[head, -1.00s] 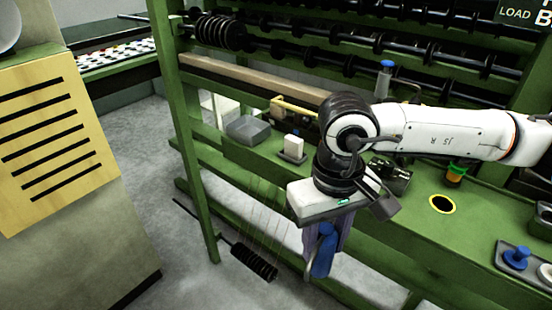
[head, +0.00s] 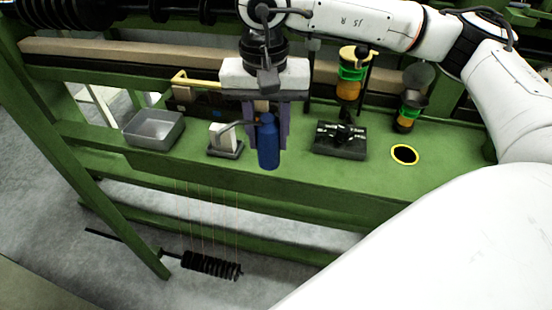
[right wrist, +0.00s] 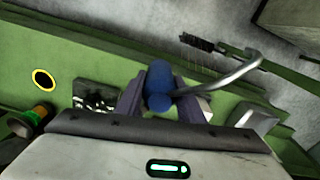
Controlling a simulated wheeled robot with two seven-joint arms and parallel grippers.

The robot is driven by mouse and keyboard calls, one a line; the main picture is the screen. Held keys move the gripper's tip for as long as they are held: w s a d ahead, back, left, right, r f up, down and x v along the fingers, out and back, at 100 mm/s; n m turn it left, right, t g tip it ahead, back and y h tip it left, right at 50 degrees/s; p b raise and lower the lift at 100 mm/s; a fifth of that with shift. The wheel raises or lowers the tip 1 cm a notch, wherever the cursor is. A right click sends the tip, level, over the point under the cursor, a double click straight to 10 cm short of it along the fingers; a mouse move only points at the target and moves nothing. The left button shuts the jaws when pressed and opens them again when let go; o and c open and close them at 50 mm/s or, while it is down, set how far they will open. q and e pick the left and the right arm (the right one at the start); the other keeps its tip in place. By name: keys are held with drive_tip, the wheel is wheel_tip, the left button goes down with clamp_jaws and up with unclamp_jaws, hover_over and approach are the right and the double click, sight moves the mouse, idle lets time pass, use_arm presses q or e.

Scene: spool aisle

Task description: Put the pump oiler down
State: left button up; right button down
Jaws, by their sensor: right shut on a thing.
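The pump oiler is a blue can (head: 268,145) with a thin curved metal spout. My right gripper (head: 267,125) is shut around its body and holds it upright over the front part of the green bench (head: 310,178). I cannot tell whether its base touches the bench. In the right wrist view the oiler (right wrist: 159,85) sits between the fingers, its metal spout pointing right. In the head view the spout points left, in front of a white block (head: 222,133). My left gripper is not in view.
A grey open bin (head: 154,128) stands left of the white block. Right of the oiler are a black fixture (head: 341,141), a yellow-rimmed hole (head: 405,154) and banded containers (head: 408,108). The bench's front edge is close. A black spool roller (head: 212,265) lies below.

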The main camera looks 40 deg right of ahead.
drive_tip(key=w+d+r+m+b, duration=0.2)
drive_tip(key=w+d+m+b, duration=0.15)
drive_tip(key=d+m, duration=0.45)
drive_tip(key=f+m, duration=0.1)
drive_tip(key=f, duration=0.2)
drive_tip(key=f+m, duration=0.1)
drive_tip(key=f, duration=0.2)
drive_tip(key=a+f+m, duration=0.1)
drive_tip(key=f, duration=0.2)
drive_tip(key=shift+w+f, duration=0.2)
drive_tip(key=shift+f, duration=0.1)
drive_tip(key=c, duration=1.6)
unclamp_jaws()
drive_tip(key=shift+f, duration=0.1)
drive_tip(key=o, duration=0.3)
drive_tip(key=shift+o, duration=0.5)
